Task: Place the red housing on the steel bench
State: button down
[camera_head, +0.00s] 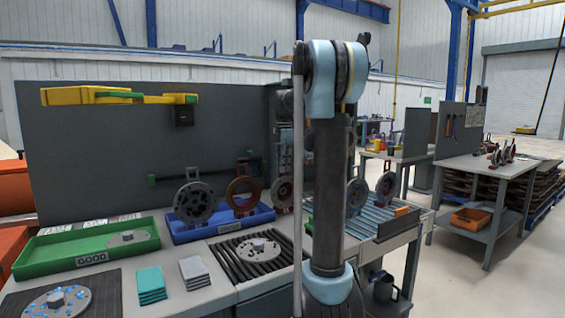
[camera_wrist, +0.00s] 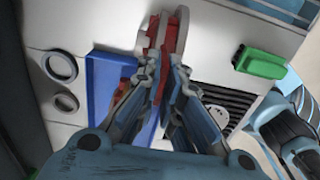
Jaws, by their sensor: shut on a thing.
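In the wrist view my gripper (camera_wrist: 160,75) is shut on a thin red-and-grey part, the red housing (camera_wrist: 168,32), which sticks out beyond the fingertips. It is seen nearly edge-on. In the head view a red ring-shaped housing (camera_head: 231,194) stands upright at the blue tray (camera_head: 187,238); I cannot tell whether it is the held one. My arm hides most of my gripper there. The steel bench (camera_head: 214,273) is the pale grey top below; it also shows in the wrist view (camera_wrist: 70,30).
A green tray (camera_head: 50,257) marked GOOD holds a disc. A ribbed dark mat (camera_head: 228,262) carries another disc. Teal (camera_head: 151,284) and grey (camera_head: 194,272) stacks sit near the front. A roller conveyor (camera_head: 372,230) lies right of my arm. A grey panel (camera_head: 100,150) stands behind the bench.

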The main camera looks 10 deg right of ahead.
jog(key=shift+f, duration=0.45)
jog(key=c, duration=1.8)
grip_release()
jog(key=shift+f, duration=0.1)
notch_tip(320, 180, up, 12)
jog(key=shift+r, duration=0.1)
